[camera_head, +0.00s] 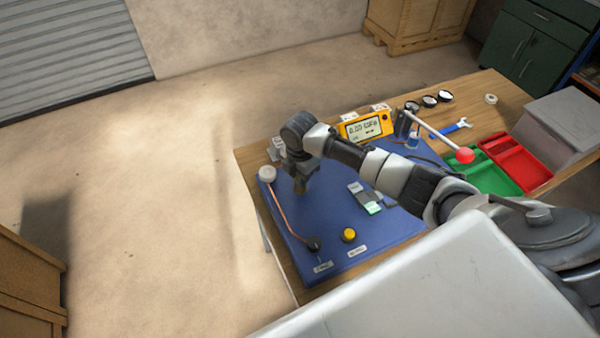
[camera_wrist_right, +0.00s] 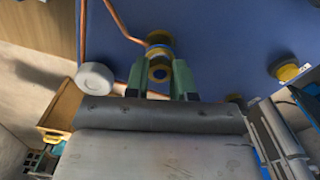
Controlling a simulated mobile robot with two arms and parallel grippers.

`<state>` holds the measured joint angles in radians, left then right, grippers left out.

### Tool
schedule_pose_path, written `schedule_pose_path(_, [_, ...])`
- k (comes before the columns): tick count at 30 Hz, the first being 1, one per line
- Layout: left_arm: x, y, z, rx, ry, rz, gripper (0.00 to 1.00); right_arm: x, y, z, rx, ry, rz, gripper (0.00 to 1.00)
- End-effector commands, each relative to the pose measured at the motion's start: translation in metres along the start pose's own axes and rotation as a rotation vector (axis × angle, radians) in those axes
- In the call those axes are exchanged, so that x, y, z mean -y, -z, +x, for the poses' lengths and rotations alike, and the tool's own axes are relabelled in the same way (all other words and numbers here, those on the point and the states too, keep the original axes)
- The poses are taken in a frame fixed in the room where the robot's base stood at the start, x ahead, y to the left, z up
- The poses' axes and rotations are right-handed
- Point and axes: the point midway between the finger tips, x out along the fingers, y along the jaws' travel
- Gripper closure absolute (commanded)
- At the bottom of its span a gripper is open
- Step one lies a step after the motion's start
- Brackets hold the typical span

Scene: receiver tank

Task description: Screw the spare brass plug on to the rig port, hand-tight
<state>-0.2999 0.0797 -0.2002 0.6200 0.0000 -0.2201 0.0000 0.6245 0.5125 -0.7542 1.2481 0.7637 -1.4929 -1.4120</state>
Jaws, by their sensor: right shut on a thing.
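My right gripper (camera_head: 299,180) points down over the blue board, near its left edge. In the right wrist view its two green fingers (camera_wrist_right: 158,82) are shut on a round brass plug (camera_wrist_right: 160,73) with a dark centre. A brass fitting (camera_wrist_right: 158,38), apparently the rig port, shows just beyond the plug, with a copper pipe running up to it. Plug and fitting nearly line up in this view; I cannot tell whether they touch or any thread is engaged. In the head view the arm hides most of this spot. My left gripper is not in view.
The blue board (camera_head: 290,222) carries a white round cap (camera_head: 267,173), a copper pipe (camera_head: 288,217), a black knob (camera_head: 313,243) and a yellow knob (camera_head: 349,235).

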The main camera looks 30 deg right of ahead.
Motion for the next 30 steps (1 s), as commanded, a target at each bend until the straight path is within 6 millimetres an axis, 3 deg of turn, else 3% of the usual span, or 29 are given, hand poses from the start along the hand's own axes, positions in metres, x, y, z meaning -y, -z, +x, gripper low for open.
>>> schedule_pose_path(8, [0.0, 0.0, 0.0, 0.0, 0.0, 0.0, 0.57, 0.0, 0.002, 0.002, -0.005, 0.004, 0.887, 1.0])
schedule_pose_path(9, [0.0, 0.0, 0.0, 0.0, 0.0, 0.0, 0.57, 0.0, 0.001, 0.001, -0.002, 0.001, 0.932, 0.73])
schedule_pose_path(15, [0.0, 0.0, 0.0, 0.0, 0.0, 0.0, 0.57, 0.0, 0.0, 0.001, 0.001, 0.0, 0.916, 0.46])
schedule_pose_path(23, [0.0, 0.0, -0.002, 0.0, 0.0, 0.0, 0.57, 0.0, 0.0, 0.0, 0.0, 0.001, 0.915, 0.46])
schedule_pose_path(30, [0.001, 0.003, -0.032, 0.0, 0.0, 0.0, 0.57, 0.0, 0.0, -0.028, 0.0, 0.001, 0.914, 0.46])
